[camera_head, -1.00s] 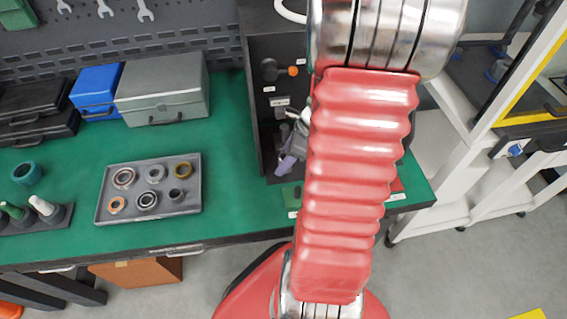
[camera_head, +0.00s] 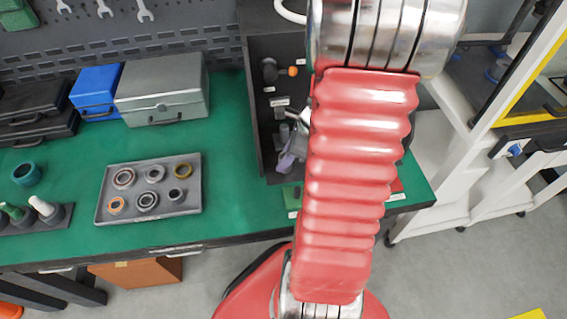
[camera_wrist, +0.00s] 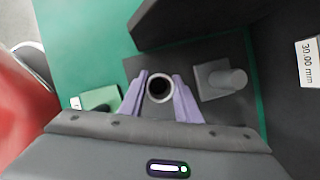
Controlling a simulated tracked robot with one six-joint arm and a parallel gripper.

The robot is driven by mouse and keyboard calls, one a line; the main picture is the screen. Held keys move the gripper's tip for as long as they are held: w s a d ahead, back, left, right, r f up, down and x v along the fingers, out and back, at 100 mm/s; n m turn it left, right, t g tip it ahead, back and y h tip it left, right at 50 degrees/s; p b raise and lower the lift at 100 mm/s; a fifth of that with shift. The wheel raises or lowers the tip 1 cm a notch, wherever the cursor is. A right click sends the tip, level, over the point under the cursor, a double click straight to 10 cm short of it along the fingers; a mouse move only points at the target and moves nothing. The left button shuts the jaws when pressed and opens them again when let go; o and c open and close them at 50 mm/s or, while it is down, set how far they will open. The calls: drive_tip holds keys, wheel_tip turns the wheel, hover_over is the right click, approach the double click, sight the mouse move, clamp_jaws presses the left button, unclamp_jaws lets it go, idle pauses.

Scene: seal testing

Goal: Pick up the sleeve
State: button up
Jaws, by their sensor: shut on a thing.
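The sleeve (camera_wrist: 160,100) shows in the wrist view as a light grey ring seen end-on, with a dark round bore. My gripper (camera_wrist: 159,84) has its two purple fingers closed on the sleeve, one on each side. A dark grey surface lies beneath it. In the head view my gripper (camera_head: 287,161) is small and partly hidden behind my red arm, in front of the dark cabinet. The sleeve cannot be made out clearly there.
A grey block with a round peg (camera_wrist: 222,80) stands just right of the sleeve. A green block (camera_wrist: 98,98) is at left. The dark cabinet (camera_head: 260,110) borders the space. A tray of several rings (camera_head: 188,203) lies left on the green bench.

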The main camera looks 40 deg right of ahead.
drive_tip(key=shift+r, duration=0.15)
wheel_tip(320, 180, up, 10)
idle(0.7)
drive_tip(key=shift+s, duration=0.15)
idle(0.5)
